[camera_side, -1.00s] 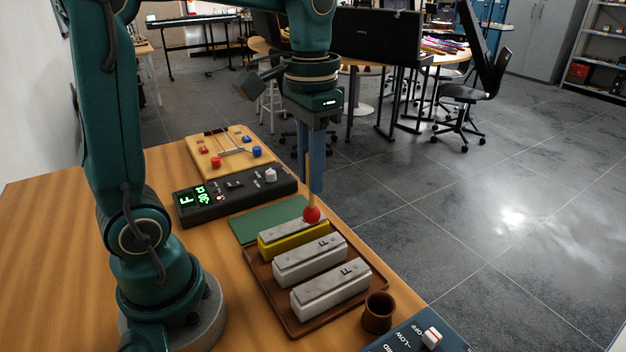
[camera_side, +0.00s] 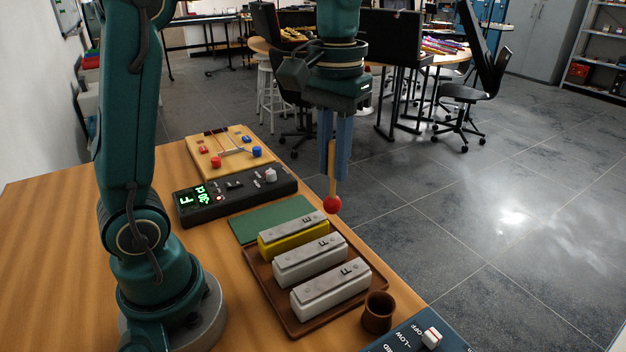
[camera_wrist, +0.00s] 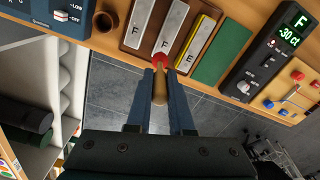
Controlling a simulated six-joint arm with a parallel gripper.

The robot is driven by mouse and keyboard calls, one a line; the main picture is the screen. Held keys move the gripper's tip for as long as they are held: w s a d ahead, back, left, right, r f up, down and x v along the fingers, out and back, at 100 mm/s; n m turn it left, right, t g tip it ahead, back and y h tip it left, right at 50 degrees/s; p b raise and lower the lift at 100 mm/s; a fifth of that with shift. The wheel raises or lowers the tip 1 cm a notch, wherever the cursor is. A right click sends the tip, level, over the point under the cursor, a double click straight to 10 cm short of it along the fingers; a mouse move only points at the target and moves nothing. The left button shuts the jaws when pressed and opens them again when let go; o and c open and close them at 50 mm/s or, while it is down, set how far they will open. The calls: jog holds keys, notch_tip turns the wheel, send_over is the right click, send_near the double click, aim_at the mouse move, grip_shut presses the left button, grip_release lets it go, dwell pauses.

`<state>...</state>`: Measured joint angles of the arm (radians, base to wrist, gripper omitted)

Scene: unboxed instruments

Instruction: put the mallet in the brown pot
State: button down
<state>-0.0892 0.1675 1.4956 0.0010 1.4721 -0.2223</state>
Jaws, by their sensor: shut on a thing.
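The mallet (camera_side: 332,180) has a wooden stick and a red ball head. My gripper (camera_side: 334,172) is shut on its stick, and the mallet hangs head down in the air. In the side view the head shows to the right of the chime bars, near the table's edge. In the wrist view the mallet (camera_wrist: 160,80) lies between the two blue fingers (camera_wrist: 160,85), its head toward the bars. The brown pot (camera_side: 378,312) stands upright at the table's right edge, beside the tray; it also shows in the wrist view (camera_wrist: 104,21). Its inside is mostly hidden.
A brown tray (camera_side: 289,322) holds a yellow chime bar (camera_side: 293,239) and two white ones (camera_side: 310,261). A green mat (camera_side: 262,222), a black tuner (camera_side: 235,194) and a wooden board (camera_side: 210,160) lie behind. A blue box with a switch (camera_side: 432,339) is close to the pot.

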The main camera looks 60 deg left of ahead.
jog(key=d, duration=1.3)
notch_tip(320, 180, down, 10)
jog(key=shift+f+m, duration=0.25)
jog(key=shift+m, duration=0.05)
jog(key=shift+f, duration=0.45)
jog(key=c, duration=0.7)
grip_release()
jog(key=shift+c, duration=0.2)
